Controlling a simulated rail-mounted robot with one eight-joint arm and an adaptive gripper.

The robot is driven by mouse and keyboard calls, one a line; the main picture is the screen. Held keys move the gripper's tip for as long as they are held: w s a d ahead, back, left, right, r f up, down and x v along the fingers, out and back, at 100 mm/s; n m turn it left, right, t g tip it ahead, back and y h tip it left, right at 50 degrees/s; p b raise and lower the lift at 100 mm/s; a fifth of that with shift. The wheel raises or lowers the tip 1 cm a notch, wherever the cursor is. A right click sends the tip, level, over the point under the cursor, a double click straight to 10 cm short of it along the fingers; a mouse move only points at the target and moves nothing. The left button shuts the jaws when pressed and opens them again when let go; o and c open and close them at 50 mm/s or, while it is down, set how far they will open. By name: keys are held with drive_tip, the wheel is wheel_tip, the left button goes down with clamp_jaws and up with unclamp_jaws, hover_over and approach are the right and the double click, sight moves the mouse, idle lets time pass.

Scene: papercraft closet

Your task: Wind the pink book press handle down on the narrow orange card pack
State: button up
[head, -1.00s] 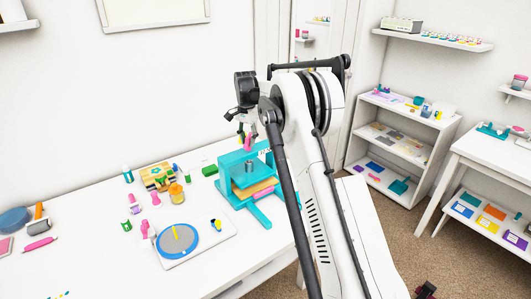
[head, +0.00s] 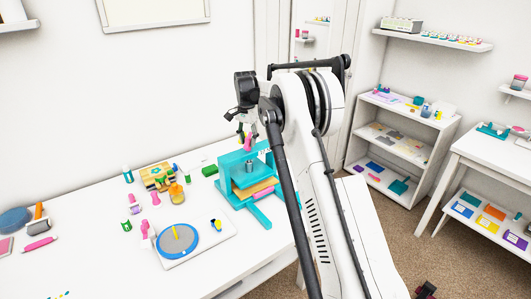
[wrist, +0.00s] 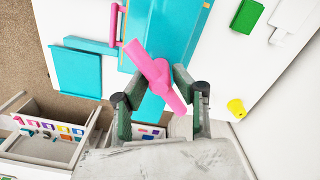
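The teal book press (head: 232,166) stands on the white table, and part of it shows in the wrist view (wrist: 179,25). Its pink handle (head: 248,144) sits on top; in the wrist view the pink handle (wrist: 157,70) is a slanted bar with a thicker middle. My gripper (wrist: 161,76) is at the handle, one finger on each side of its middle. Whether the fingers press on it or stand slightly apart, I cannot tell. A flat orange-tan pack (head: 258,184) lies inside the press, partly hidden by the press frame.
A pink bar (head: 264,192) lies at the press front. My arm covers the right side.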

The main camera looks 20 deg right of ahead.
drive_tip(key=shift+r+p, duration=1.2)
drive_tip(key=shift+r, duration=1.8)
drive_tip(key=o, duration=0.3)
drive_tip(key=shift+o, duration=0.2)
wheel_tip(320, 180, up, 6)
drive_tip(key=p, duration=0.2)
drive_tip(key=shift+p, duration=0.35)
drive_tip(key=shift+o, duration=0.2)
